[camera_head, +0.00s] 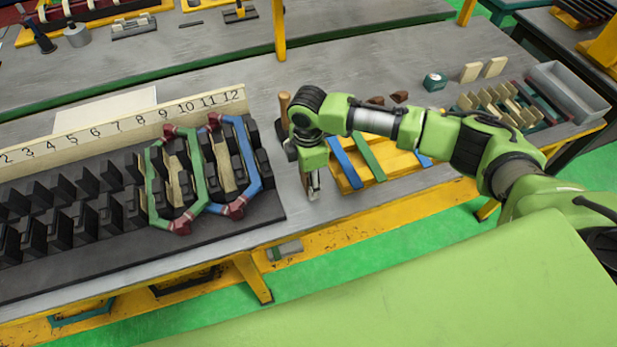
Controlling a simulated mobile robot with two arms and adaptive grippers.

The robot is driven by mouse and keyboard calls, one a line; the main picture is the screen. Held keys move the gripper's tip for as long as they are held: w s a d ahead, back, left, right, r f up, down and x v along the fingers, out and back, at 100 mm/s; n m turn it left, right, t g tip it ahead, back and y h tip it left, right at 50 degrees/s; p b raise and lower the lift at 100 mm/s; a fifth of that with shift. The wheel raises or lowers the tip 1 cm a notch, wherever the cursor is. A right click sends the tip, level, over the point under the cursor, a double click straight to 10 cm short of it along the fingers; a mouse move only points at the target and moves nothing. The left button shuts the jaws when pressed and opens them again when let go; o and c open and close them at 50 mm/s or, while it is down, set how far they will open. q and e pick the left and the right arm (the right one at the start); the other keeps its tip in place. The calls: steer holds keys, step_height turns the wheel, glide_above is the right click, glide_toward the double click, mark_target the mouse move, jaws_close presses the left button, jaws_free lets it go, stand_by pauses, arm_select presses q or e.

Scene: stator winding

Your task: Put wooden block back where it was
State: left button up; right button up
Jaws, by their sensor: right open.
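My right gripper (313,192) points down over the bare grey table between the black slotted stator fixture (270,213) and a yellow rack. It is open, and I see no block in it. Two pale wooden blocks (470,72) (495,67) stand side by side at the back right of the table. Two pale wooden pieces (174,182) (223,165) sit in the fixture, inside a green coil (153,187) and a blue coil (249,155). I cannot tell which block is the task's. My left gripper is out of view.
A numbered board (130,125) runs behind the fixture. A yellow rack (405,155) with blue and green strips lies under my right arm. A grey bin (567,92), several wooden pieces in a rack (500,105) and a green tape roll (435,81) are at the right.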

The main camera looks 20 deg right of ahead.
step_height(320, 180, up, 12)
steer(key=b, duration=0.3)
steer(key=shift+f, duration=0.25)
steer(key=shift+r, duration=0.45)
